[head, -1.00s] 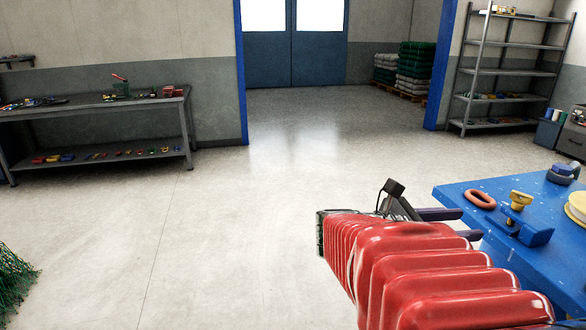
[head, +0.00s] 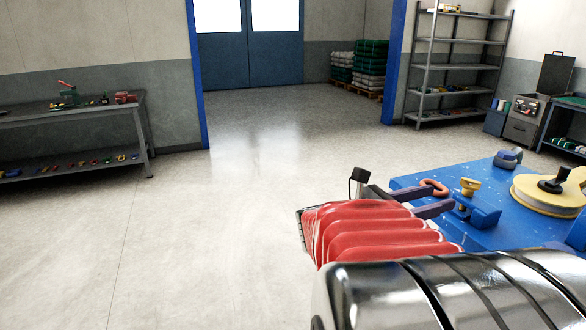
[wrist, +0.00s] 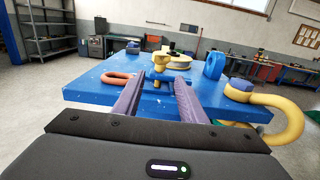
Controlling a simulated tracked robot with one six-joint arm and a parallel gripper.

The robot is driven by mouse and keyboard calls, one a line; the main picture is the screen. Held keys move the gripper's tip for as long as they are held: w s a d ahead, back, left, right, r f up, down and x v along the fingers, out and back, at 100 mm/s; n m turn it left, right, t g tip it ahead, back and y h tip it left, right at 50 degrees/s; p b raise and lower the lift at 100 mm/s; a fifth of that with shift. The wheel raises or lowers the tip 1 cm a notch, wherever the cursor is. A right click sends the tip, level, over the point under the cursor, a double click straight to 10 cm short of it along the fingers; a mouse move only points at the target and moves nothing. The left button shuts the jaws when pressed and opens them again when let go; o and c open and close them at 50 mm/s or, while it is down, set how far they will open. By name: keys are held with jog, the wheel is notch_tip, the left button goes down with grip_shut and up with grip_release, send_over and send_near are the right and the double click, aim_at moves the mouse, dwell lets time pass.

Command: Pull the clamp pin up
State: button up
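The clamp pin (head: 469,185) is yellow with a wide head and stands upright in a blue clamp (head: 483,214) on the blue table (head: 420,182). In the wrist view the pin (wrist: 160,59) and the clamp (wrist: 157,77) are straight ahead, beyond my fingers. My gripper (head: 437,198) has two purple fingers, spread apart with nothing between them. It also shows in the wrist view (wrist: 160,84), with the clamp seen in the gap. The fingers point at the clamp from the left in the head view; I cannot tell the exact distance.
An orange ring (head: 434,187) lies beside the clamp. A yellow reel (head: 545,196) with a black knob is to its right. The wrist view shows a blue upright piece (wrist: 214,66) and a curved yellow pipe (wrist: 283,122) at right. Floor (head: 160,230) on the left is clear.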

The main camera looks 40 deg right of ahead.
aim_at(464, 190)
jog(key=x, duration=1.1)
jog(key=shift+s+d, duration=0.1)
jog(key=shift+d, duration=0.05)
jog(key=shift+c, duration=0.5)
grip_shut()
